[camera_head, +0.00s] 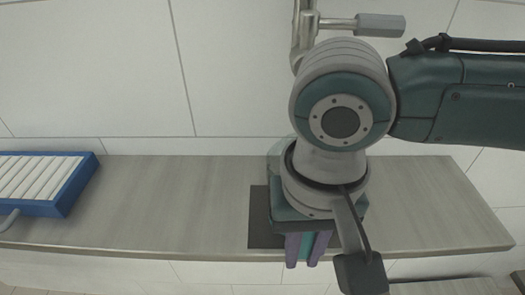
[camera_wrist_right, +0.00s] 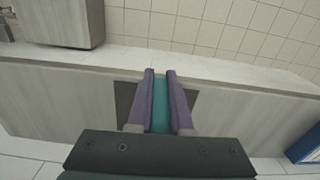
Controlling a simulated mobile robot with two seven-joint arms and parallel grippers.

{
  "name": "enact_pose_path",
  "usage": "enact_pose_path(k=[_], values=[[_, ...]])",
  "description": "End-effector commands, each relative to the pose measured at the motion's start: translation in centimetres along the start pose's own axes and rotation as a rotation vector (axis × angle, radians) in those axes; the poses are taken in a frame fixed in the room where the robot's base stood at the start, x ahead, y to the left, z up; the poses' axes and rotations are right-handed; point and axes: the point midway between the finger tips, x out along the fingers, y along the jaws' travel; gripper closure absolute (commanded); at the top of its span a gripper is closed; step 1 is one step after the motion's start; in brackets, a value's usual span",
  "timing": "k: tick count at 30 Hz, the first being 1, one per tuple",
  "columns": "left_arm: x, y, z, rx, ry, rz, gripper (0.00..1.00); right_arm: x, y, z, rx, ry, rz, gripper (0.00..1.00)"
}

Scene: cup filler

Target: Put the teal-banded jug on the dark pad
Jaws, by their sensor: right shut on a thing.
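My right gripper (camera_head: 306,250) hangs down over the counter at the middle right. In the right wrist view its two purple fingers (camera_wrist_right: 160,105) are shut on a teal strip, the visible part of the teal-banded jug (camera_wrist_right: 160,108). The teal also shows between the fingers in the head view (camera_head: 307,246). The rest of the jug is hidden by my wrist and gripper. The dark pad (camera_head: 261,220) lies on the counter, partly covered by the gripper, and shows on both sides of the fingers in the wrist view (camera_wrist_right: 124,97). I cannot tell whether the jug touches it. My left gripper is not in view.
A blue-framed rack with white slats (camera_head: 85,170) stands at the left end of the grey counter (camera_head: 170,205). The counter between rack and pad is clear. A metal fixture (camera_head: 335,23) is above my wrist, before the tiled wall (camera_head: 90,70).

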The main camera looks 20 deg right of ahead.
Motion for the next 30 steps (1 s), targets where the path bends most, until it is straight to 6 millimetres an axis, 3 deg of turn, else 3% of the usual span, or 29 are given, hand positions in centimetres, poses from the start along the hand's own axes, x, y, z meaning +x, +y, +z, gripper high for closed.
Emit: enact_pose_path(k=[5, 6, 13, 23, 30], values=[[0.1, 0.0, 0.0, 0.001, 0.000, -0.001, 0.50, 0.3, 0.0, 0.0, 0.000, -0.001, 0.000, 1.00], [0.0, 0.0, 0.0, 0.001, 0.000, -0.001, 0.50, 0.2, 0.0, 0.0, 0.000, 0.000, 0.000, 0.79], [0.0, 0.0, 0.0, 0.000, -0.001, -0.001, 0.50, 0.2, 0.0, 0.0, 0.000, 0.000, 0.000, 0.53], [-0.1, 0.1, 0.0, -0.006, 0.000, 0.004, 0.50, -0.3, 0.0, 0.0, 0.000, 0.001, 0.000, 0.52], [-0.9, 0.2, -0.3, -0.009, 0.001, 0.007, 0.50, -4.9, -0.1, -0.1, 0.000, 0.003, -0.004, 0.52]])
